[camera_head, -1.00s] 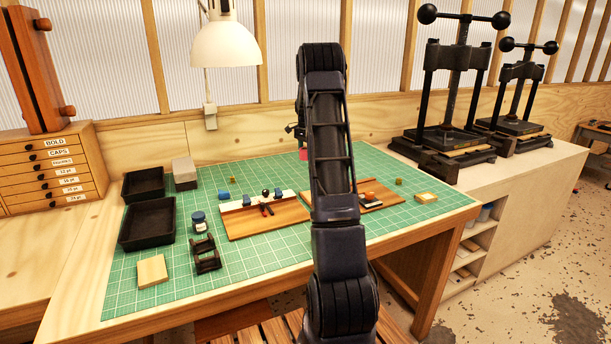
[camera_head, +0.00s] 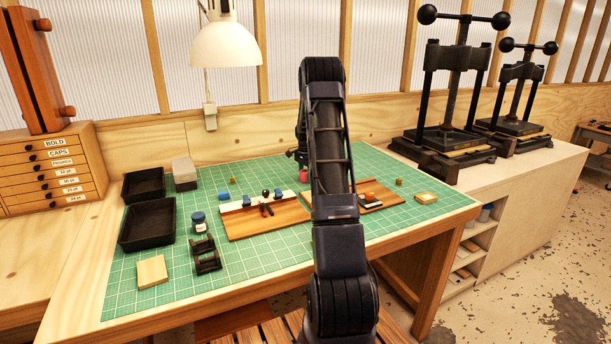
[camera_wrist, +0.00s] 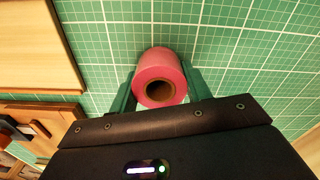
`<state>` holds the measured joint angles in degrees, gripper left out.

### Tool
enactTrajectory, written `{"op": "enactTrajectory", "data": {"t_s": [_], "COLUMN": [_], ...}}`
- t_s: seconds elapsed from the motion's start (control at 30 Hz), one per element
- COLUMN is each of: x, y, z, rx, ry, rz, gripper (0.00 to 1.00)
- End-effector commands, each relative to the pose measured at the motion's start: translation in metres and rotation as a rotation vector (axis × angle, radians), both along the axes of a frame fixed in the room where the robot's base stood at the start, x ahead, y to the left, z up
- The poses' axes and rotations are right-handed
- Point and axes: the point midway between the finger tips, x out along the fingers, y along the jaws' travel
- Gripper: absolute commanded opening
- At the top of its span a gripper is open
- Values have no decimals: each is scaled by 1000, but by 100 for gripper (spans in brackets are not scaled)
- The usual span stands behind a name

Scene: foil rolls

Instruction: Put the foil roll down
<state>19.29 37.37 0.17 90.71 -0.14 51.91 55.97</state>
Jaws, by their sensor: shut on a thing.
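The foil roll (camera_wrist: 149,67) is pink with a brown hollow core, its open end facing the wrist camera. My gripper (camera_wrist: 161,78) is shut on it, one teal finger on each side. In the head view a small pink part of the roll (camera_head: 303,176) shows just left of my arm, low over the back of the green cutting mat (camera_head: 262,173). My gripper is mostly hidden behind my arm there. I cannot tell whether the roll touches the mat. The mat around it is bare in the wrist view.
A wooden board with tools (camera_head: 240,228) lies left of my arm, another board (camera_head: 395,198) right of it. Black trays (camera_head: 147,224) and a blue-lidded jar (camera_head: 198,222) are further left. A lamp (camera_head: 225,45) hangs at back left; black presses (camera_head: 447,140) stand right.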

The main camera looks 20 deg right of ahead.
Motion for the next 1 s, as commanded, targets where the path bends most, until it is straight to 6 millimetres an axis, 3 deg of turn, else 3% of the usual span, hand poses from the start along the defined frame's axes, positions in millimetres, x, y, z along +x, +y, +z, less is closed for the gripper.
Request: {"op": "enactTrajectory", "data": {"t_s": [0.23, 0.27, 0.37, 0.73, 1.0], "x": [0, 0, 0, 0, 1], "y": [0, 0, 0, 0, 0], "z": [-2, -2, -2, 3, 44], "rx": [0, 0, 0, -1, -1], "ry": [0, 0, 0, -1, -3], "rz": [0, 0, 0, 0, 0], "gripper": [23, 52, 70, 70, 70]}}
